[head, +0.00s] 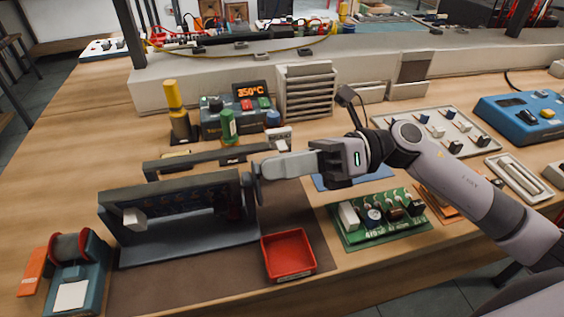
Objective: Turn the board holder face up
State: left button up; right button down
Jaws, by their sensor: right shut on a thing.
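The board holder (215,237) is a dark grey frame on a brown mat at the left of the bench. A dark board (170,203) is clamped in it, standing steeply tilted, with small blue parts and a white block (134,219) on the side toward me. My right gripper (259,172) comes in from the right and is shut at the holder's right end, on its round knob (247,194). The fingertips partly cover the knob, so the exact grip is hard to see. My left gripper is not in view.
A red tray (288,254) lies just right of the holder, with a green circuit board (378,218) beyond it. A solder spool stand (78,268) is at the left. A soldering station (238,118) and bottles stand behind. Bare bench lies at the far left.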

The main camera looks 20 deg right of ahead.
jog(key=c, duration=1.1)
grip_release()
jog(key=d+b, duration=0.1)
jog(key=d, duration=0.6)
jog(key=shift+d, duration=0.1)
